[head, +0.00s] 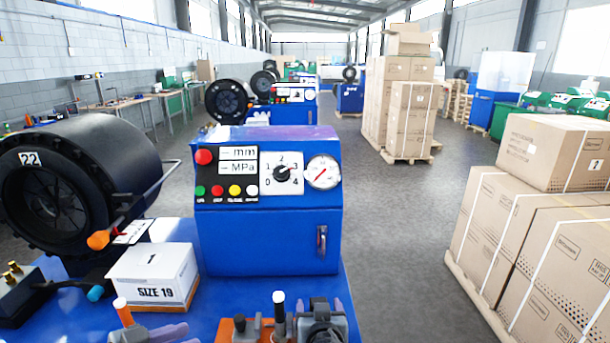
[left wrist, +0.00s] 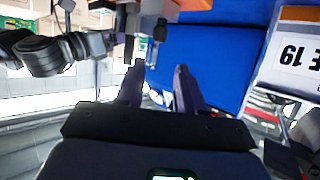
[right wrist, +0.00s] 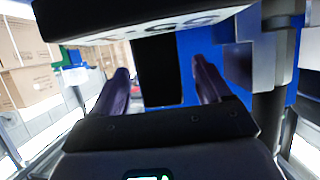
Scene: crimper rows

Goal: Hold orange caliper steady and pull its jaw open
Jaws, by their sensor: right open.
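An orange block (head: 224,330), seemingly part of the orange caliper, shows at the bottom of the head view, with grey and black parts beside it. Orange also shows at the top of the left wrist view (left wrist: 192,5), above grey parts and a dark bar (left wrist: 128,42). My left gripper (left wrist: 160,68) is open; its fingertips are just short of these parts, one close to the dark bar. My right gripper (right wrist: 160,66) is open, with a black block (right wrist: 157,75) showing between its fingers; contact cannot be told. The caliper's jaw is not clearly visible.
A white SIZE 19 box (head: 152,275) stands on the blue table (head: 222,292). A blue control box (head: 268,240) with a gauge stands behind, and a black crimper head (head: 90,165) is at left. An orange-and-white knob (head: 122,308) is near the front.

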